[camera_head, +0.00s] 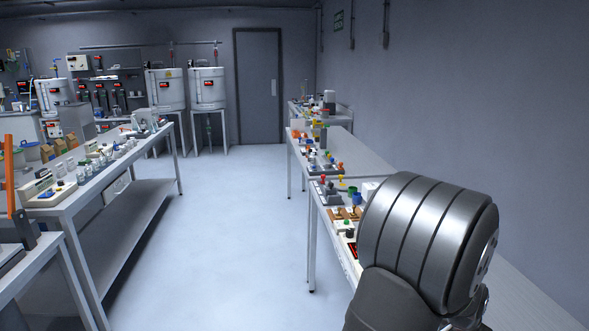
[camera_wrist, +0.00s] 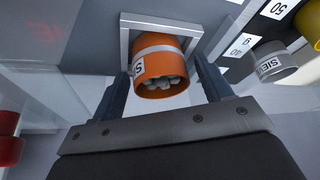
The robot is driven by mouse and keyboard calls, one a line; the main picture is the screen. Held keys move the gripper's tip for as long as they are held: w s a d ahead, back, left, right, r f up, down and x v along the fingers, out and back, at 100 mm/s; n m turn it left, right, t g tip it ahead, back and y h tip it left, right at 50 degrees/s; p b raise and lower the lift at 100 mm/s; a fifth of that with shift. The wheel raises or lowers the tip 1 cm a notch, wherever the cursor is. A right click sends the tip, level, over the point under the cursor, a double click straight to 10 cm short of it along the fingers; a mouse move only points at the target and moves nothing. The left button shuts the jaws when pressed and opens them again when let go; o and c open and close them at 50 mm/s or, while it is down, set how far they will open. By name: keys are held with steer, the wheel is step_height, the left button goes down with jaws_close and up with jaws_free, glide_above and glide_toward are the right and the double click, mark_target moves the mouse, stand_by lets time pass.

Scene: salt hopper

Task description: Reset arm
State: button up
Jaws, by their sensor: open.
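My gripper (camera_wrist: 160,70) shows in the wrist view with its two dark fingers apart, one on each side of an orange cup (camera_wrist: 160,71). The cup has a pale band with partly readable lettering, and its open end faces the camera with several grey-white round pieces inside. It sits at a light grey square bracket (camera_wrist: 126,36). I cannot tell whether the fingers touch the cup. In the head view a large silver joint of my own arm fills the lower right; the gripper does not show there.
In the wrist view a grey labelled cup (camera_wrist: 272,62) and a yellow one (camera_wrist: 311,22) are at the upper right, and red objects (camera_wrist: 8,137) at the left. In the head view, cluttered benches (camera_head: 140,200) stand left and right, with clear floor (camera_head: 225,230) between. A door (camera_head: 258,85) is at the back.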

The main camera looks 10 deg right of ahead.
steer(key=r, duration=1)
steer(key=shift+w+d, duration=0.35)
steer(key=shift+d, duration=0.05)
steer(key=w+d+f, duration=0.3)
steer(key=w+d, duration=0.5)
steer(key=d, duration=0.2)
steer(key=w+f, duration=0.2)
steer(key=w, duration=0.2)
steer(key=w+a+f, duration=0.1)
steer(key=w+f, duration=0.1)
steer(key=w, duration=0.1)
steer(key=w+a+f, duration=0.1)
steer(key=w+f, duration=0.1)
steer(key=w, duration=0.2)
steer(key=shift+w+a+f, duration=0.1)
steer(key=shift+w+f, duration=0.2)
steer(key=shift+f, duration=0.05)
steer(key=shift+w+f, duration=0.15)
steer(key=shift+f, duration=0.8)
